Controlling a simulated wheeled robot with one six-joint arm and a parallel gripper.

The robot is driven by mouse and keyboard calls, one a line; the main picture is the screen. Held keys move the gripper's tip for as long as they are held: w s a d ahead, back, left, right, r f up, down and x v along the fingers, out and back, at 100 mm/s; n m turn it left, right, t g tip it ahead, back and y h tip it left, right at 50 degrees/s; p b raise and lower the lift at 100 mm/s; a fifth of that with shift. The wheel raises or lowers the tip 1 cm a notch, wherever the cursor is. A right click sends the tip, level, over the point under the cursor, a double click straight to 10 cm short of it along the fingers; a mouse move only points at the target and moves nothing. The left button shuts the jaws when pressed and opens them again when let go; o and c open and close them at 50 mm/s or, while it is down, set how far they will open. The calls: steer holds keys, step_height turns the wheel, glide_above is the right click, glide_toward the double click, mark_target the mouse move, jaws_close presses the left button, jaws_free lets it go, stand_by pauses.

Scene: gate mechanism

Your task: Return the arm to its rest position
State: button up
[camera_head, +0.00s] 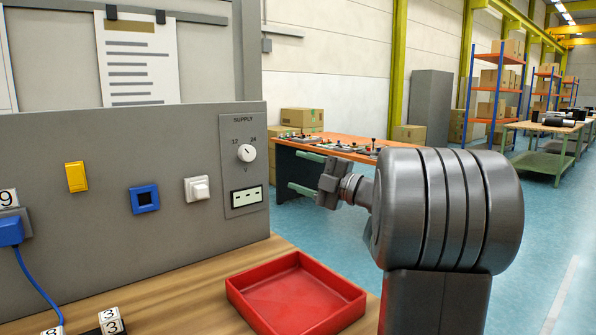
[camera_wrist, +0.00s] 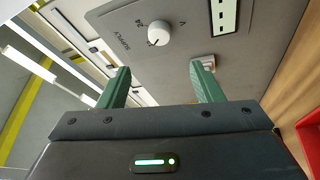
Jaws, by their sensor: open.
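My gripper (camera_head: 300,172) is at the end of my arm, right of the grey panel (camera_head: 100,170) and above the red tray (camera_head: 297,296). Its two green fingers point left toward the panel and are spread apart with nothing between them. In the wrist view my gripper (camera_wrist: 160,85) is open and empty. The supply dial (camera_wrist: 159,33) shows beyond the fingers. The white switch (camera_wrist: 206,60) shows just past the right fingertip; I cannot tell whether they touch.
The panel carries a yellow switch (camera_head: 76,177), a blue square socket (camera_head: 144,199) and a blue plug (camera_head: 11,231) with a cable. Numbered blocks (camera_head: 110,320) lie on the wooden bench (camera_head: 190,295). An orange-sided table (camera_head: 300,163) stands behind my gripper. Open blue floor lies to the right.

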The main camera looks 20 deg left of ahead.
mark_target(250, 155)
stand_by(0.3)
steer(key=a, duration=0.4)
steer(key=w+a+r, duration=0.1)
steer(key=a, duration=0.4)
steer(key=a+r+b, duration=0.1)
steer(key=a, duration=0.3)
steer(key=shift+w+a+r, duration=0.1)
steer(key=shift+w+a, duration=0.1)
steer(key=shift+a, duration=0.15)
steer(key=shift+d, duration=0.15)
